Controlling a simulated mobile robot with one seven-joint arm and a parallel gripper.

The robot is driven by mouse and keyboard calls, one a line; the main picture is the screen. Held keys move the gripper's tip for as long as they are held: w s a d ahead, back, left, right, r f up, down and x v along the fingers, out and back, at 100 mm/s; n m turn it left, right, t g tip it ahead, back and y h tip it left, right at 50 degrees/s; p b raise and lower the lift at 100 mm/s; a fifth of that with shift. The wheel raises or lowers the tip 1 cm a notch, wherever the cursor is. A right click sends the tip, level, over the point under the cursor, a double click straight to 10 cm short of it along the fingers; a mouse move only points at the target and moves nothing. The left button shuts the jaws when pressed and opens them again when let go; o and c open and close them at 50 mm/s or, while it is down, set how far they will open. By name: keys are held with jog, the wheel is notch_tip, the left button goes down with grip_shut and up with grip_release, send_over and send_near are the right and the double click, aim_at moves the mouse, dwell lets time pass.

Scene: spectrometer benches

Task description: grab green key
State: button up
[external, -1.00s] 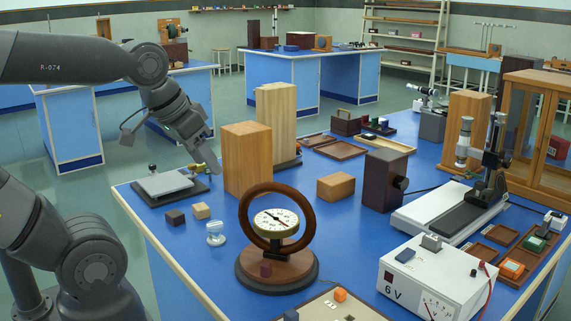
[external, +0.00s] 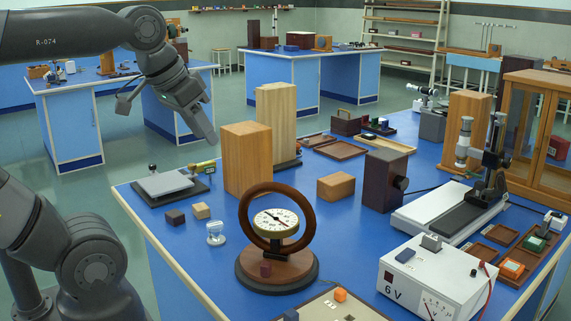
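A small green-and-yellow piece (external: 205,167) sits at the right end of the dark stand with a grey plate (external: 166,184), on the left of the blue bench. A green block (external: 535,243) lies in a brown tray at the far right. I cannot tell from its shape which green thing is the key. My gripper (external: 211,139) points down and to the right in the air, above the green-and-yellow piece and apart from it. The fingers show edge-on, so whether they are open is unclear. I see nothing hanging from them.
Tall wooden blocks (external: 246,158) stand just right of the stand. Small dark and light cubes (external: 175,217) and a round dial in a brown ring (external: 276,222) are in front. A white 6 V box (external: 438,278) is at the front right. Blue bench top shows between them.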

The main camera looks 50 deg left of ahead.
jog(key=w+a+r+n, duration=0.7)
jog(key=w+a+n, duration=0.15)
jog(key=w, duration=0.25)
jog(key=n+g, duration=0.1)
jog(key=n, duration=2.3)
send_over(209, 167)
jog(key=s+d, duration=0.3)
jog(key=d, duration=0.1)
notch_tip(209, 167, down, 5)
jog(key=s+a+f+n, duration=0.1)
jog(key=a+f+n, duration=0.15)
jog(key=a, duration=0.25)
jog(key=shift+m+h, duration=0.3)
jog(key=f, duration=0.9)
jog(key=w+f, duration=0.1)
jog(key=f, duration=0.8)
jog(key=w+f, duration=0.1)
jog(key=f, duration=0.8)
jog(key=shift+d+f, duration=0.25)
jog(key=shift+f, duration=0.05)
jog(key=shift+x, duration=2.7)
jog(key=shift+w+a+r, duration=0.1)
jog(key=shift+a, duration=0.05)
